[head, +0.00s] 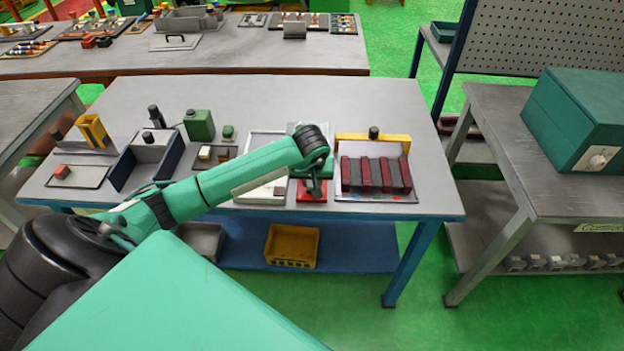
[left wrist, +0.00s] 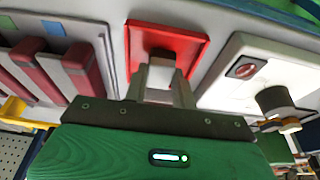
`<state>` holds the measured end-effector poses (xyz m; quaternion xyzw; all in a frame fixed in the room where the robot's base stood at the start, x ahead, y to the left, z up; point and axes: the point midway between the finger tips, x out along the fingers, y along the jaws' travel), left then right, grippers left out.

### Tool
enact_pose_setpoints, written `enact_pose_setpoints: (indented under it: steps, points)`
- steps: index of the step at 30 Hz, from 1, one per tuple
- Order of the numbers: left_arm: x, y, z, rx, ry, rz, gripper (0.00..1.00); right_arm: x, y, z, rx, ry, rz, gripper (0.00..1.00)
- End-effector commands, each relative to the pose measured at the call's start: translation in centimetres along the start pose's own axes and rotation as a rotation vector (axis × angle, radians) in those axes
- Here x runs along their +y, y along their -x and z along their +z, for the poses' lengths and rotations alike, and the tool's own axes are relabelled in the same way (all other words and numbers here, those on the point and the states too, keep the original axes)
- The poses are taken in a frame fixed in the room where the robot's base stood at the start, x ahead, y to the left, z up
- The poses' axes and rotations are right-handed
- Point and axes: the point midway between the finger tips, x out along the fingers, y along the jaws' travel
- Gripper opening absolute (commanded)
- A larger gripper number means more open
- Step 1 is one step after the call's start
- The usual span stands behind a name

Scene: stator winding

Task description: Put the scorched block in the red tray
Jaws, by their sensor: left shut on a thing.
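The small red tray (head: 303,198) lies near the front edge of the table, and it fills the top middle of the left wrist view (left wrist: 198,38). My left gripper (head: 315,188) points down over this tray. In the left wrist view its fingers (left wrist: 162,80) are closed, with the tips over the tray's floor. I cannot tell whether the block touches the tray floor. My right gripper is not in view.
Right of the red tray, a tray (head: 345,192) holds several dark red and grey blocks (head: 375,175). Left of it, a white tray (head: 252,198) carries a small square piece (left wrist: 245,68). Bins and a green bottle (head: 199,126) stand further left. The table's back is clear.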

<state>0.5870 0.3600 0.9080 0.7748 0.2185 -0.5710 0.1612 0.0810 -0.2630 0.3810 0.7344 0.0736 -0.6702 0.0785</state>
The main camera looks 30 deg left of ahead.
Motion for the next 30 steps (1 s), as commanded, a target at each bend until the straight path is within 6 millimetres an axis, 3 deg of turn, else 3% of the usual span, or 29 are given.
enact_pose_setpoints:
  steps: [5,6,9,22,30]
  points:
    - [0.0,-0.4,0.1,0.0,-0.001,0.0,0.04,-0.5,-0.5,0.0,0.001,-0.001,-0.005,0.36]
    - [0.0,-0.4,0.1,0.0,-0.001,0.0,0.28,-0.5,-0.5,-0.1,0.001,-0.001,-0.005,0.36]
    - [0.0,-0.3,0.1,0.0,-0.001,0.0,0.48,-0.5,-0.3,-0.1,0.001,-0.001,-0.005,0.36]
    - [0.0,0.5,-0.1,0.002,0.0,0.001,0.48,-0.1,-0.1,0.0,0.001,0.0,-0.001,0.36]
    - [0.0,6.0,-0.1,0.006,-0.003,0.002,0.48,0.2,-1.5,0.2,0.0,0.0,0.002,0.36]
